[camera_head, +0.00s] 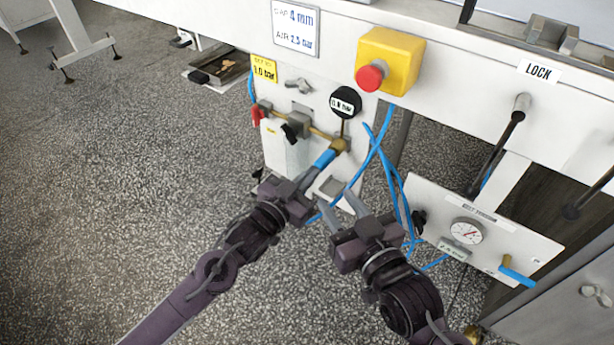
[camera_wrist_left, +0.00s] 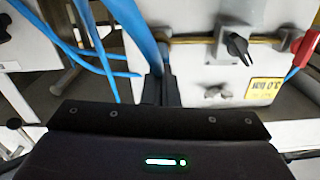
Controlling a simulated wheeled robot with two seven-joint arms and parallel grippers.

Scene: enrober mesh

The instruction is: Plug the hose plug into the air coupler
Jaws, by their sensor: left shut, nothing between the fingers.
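A brass fitting (camera_head: 340,145) sits at the right end of the brass pipe on the white air panel. A short thick blue piece (camera_head: 325,158) meets it and slants down to the left; I cannot tell whether it is the coupler body or the hose plug. My left gripper (camera_head: 309,178) is shut and empty, its fingertips close below the blue piece. In the left wrist view its fingers (camera_wrist_left: 161,88) are together, beside a thick blue length (camera_wrist_left: 145,38). My right gripper (camera_head: 337,200) is open and empty, lower right of the left one. No separate plug end is clearly visible.
Thin blue hoses (camera_head: 392,170) hang right of the panel, some passing behind my right gripper. The panel carries a red-handled valve (camera_head: 258,115), a black valve and a black gauge (camera_head: 345,102). A yellow box with a red button (camera_head: 390,62) sits above. A gauge panel (camera_head: 480,230) stands lower right.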

